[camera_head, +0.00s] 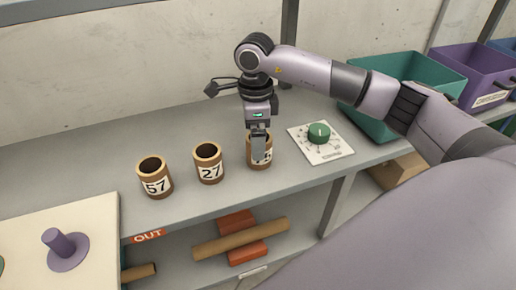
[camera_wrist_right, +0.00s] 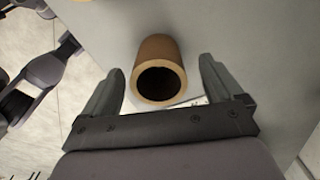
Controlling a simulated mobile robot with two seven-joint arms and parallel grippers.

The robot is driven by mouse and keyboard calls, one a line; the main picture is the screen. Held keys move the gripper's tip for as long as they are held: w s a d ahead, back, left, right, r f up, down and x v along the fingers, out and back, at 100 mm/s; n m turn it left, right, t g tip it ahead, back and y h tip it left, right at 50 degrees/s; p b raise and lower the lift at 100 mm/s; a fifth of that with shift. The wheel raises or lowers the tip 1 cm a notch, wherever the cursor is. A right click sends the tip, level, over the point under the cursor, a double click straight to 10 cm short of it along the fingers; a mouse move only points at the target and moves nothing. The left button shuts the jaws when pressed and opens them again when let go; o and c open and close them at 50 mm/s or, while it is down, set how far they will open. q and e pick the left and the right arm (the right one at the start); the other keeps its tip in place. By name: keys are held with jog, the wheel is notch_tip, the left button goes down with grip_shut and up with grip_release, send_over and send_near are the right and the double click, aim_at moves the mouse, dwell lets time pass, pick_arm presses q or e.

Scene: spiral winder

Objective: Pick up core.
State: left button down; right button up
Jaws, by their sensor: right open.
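Three brown cardboard cores stand upright in a row on the grey shelf (camera_head: 195,125). The left core (camera_head: 154,177) has a label reading 57, and the middle core (camera_head: 208,163) one reading 27. The right core (camera_head: 251,150) is partly covered by my right gripper (camera_head: 260,150), so its label cannot be read. The right gripper is open and points down at this core. In the right wrist view, this core (camera_wrist_right: 160,52) lies between the two spread fingers (camera_wrist_right: 160,66), with a gap visible on both sides. My left gripper is out of view.
A white dial plate with a green knob (camera_head: 319,132) lies just right of the right core. Teal (camera_head: 420,72) and purple (camera_head: 480,65) bins stand farther right. A board with a purple peg (camera_head: 62,246) is at front left. Tubes lie on the lower shelf.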

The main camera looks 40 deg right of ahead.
aim_at(263, 164)
notch_tip(263, 164, down, 5)
jog(key=shift+s+r, duration=0.15)
jog(key=shift+r, duration=0.05)
jog(key=c, duration=1)
jog(key=shift+c, duration=0.2)
